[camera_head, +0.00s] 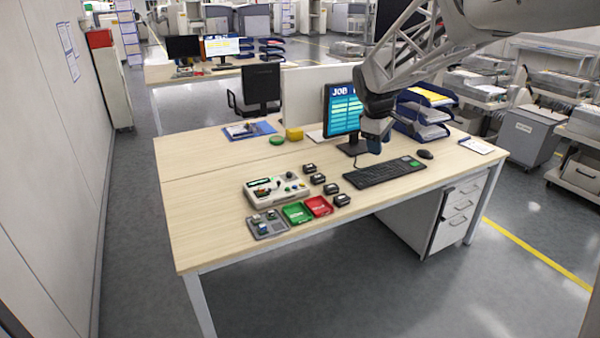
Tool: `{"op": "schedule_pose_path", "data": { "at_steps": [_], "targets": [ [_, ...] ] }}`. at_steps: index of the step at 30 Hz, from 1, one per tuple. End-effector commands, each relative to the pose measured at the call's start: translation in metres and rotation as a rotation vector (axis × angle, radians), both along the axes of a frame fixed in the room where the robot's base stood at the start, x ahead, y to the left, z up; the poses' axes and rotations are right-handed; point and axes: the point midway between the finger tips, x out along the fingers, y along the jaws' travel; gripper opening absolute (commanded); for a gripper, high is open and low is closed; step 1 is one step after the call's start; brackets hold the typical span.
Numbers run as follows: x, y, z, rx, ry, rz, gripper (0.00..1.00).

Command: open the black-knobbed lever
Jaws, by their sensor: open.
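A pale control box (277,191) lies on the wooden desk, left of the keyboard. My gripper (375,149) points down in front of the monitor, above the far side of the keyboard. It is right of the control box and well apart from it. It is open and appears empty.
Several small black blocks (317,179) stand right of the box. A grey tray (266,225), a green tray (297,213) and a red tray (318,206) lie in front. The keyboard (384,172), monitor (342,108) and blue letter trays (424,112) are near my gripper. The desk's left side is clear.

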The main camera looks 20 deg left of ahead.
Motion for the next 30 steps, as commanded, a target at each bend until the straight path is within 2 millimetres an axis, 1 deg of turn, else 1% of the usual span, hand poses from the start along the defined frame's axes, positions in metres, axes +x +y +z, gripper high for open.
{"op": "schedule_pose_path", "data": {
  "at_steps": [1,6,11,15,23,30],
  "targets": [
    [0.01,0.011,-0.006,-0.009,0.003,0.027,0.47],
    [0.041,0.044,-0.02,-0.044,0.009,0.125,0.47],
    [0.068,0.077,-0.037,-0.075,0.016,0.217,0.47],
    [0.089,0.108,-0.052,-0.104,0.02,0.298,0.47],
    [0.126,0.165,-0.086,-0.159,0.028,0.447,0.47],
    [0.153,0.221,-0.122,-0.21,0.037,0.584,0.47]
  ]
}}
